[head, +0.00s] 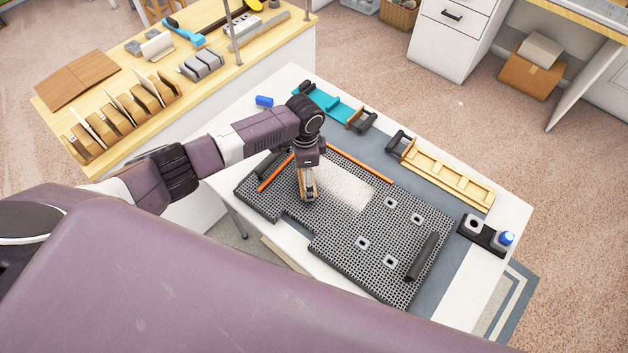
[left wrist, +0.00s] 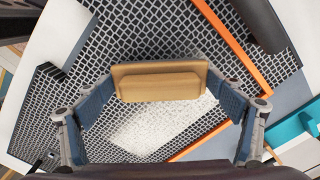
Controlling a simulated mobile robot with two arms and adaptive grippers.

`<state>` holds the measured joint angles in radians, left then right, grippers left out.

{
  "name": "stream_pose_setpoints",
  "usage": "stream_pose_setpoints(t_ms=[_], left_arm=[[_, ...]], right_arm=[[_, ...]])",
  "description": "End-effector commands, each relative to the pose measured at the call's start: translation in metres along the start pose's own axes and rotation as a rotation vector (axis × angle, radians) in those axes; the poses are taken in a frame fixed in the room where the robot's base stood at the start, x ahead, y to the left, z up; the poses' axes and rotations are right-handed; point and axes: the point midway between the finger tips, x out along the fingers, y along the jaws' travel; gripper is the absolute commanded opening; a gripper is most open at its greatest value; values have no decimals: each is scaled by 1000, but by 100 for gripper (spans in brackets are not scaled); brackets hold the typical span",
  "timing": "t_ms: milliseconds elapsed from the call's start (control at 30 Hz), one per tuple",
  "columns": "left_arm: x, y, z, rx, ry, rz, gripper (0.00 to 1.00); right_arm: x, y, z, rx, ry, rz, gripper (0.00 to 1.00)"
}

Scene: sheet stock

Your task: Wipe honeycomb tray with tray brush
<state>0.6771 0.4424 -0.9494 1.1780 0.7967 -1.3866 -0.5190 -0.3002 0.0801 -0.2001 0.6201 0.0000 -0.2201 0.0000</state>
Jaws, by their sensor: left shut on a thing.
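The honeycomb tray (head: 385,265) is a dark mesh panel lying on the white table, with a whitish speckled patch (head: 345,190) on its upper middle. My left gripper (head: 308,190) points down over the tray at the left edge of this patch. It is shut on the tray brush, a tan block with a raised grip (left wrist: 160,84), seen between the fingers in the left wrist view. The patch also shows there, below the brush (left wrist: 150,128). The brush's underside is hidden, so I cannot tell whether it touches the mesh. My right gripper is not in view.
Orange strips (head: 360,164) lie along the tray's far side. Black handles (head: 424,256) and several small square pieces sit on it. A dark caddy (head: 484,234) stands right.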

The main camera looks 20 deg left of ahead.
Motion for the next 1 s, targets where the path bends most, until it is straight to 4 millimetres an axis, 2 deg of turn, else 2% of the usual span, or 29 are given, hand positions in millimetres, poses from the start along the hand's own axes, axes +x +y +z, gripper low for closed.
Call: stream_pose_setpoints(t_ms=[433, 833, 1000], left_arm=[[1, -28, 28, -2, -2, 0, 60], [0, -31, 32, -2, -3, -2, 60], [4, -39, 24, -3, -2, -5, 60]], right_arm=[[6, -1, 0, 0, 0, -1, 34], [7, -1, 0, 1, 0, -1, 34], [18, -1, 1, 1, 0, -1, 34]])
